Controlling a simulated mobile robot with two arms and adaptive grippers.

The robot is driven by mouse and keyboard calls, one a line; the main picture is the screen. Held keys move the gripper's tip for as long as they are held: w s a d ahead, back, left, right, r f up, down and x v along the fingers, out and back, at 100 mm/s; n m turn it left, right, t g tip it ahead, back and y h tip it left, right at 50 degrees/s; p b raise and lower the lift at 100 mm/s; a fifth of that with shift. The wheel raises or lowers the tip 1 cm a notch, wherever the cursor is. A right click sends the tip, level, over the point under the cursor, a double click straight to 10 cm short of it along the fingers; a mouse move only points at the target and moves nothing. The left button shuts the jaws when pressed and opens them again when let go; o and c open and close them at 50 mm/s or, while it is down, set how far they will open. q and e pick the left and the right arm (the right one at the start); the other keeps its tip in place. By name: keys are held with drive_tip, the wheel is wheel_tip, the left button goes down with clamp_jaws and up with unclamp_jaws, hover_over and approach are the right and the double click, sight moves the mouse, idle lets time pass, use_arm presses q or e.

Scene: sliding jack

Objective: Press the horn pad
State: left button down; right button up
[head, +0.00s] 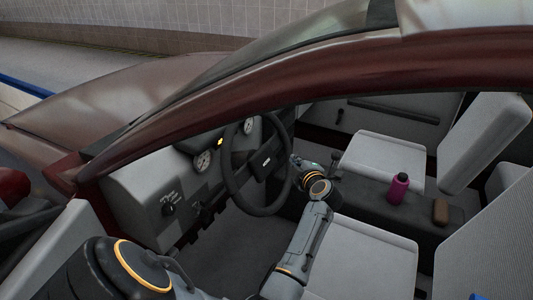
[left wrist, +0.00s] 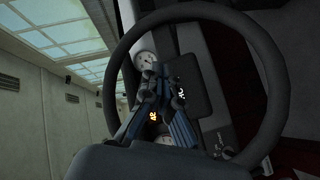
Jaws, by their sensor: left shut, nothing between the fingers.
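The horn pad (head: 266,165) is a dark block with a small white marking at the hub of the black steering wheel (head: 233,192). In the left wrist view, the horn pad (left wrist: 193,80) shows inside the wheel's ring (left wrist: 258,62), partly hidden behind my fingers. My left gripper (head: 297,161) is at the wheel's right side in the head view, close to the rim and facing the hub. In the left wrist view its fingers (left wrist: 156,76) are together and empty, overlapping the left part of the pad. I cannot tell whether they touch it.
The dashboard (head: 135,190) has white dials (head: 202,160) and a dark knob (head: 169,208). The car's dark red roof frame (head: 350,68) arches over the opening. A pink bottle (head: 398,188) and a brown object (head: 440,211) stand on the console between the grey seats (head: 375,250).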

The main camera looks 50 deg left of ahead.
sight(270, 158)
use_arm(q)
drive_tip(key=a+f, duration=0.1)
drive_tip(key=a, duration=0.1)
drive_tip(key=s+a+f, duration=0.1)
drive_tip(key=a, duration=0.1)
drive_tip(key=s+a+f+b, duration=0.1)
drive_tip(key=a, duration=0.2)
drive_tip(key=shift+s+f, duration=0.1)
drive_tip(key=shift+f, duration=0.1)
drive_tip(key=shift+d, duration=0.1)
idle(0.8)
idle(0.4)
drive_tip(key=shift+s+a+p, duration=0.1)
drive_tip(key=shift+a+p, duration=0.2)
drive_tip(key=shift+p, duration=0.1)
drive_tip(key=shift+a+f, duration=0.1)
drive_tip(key=shift+f, duration=0.05)
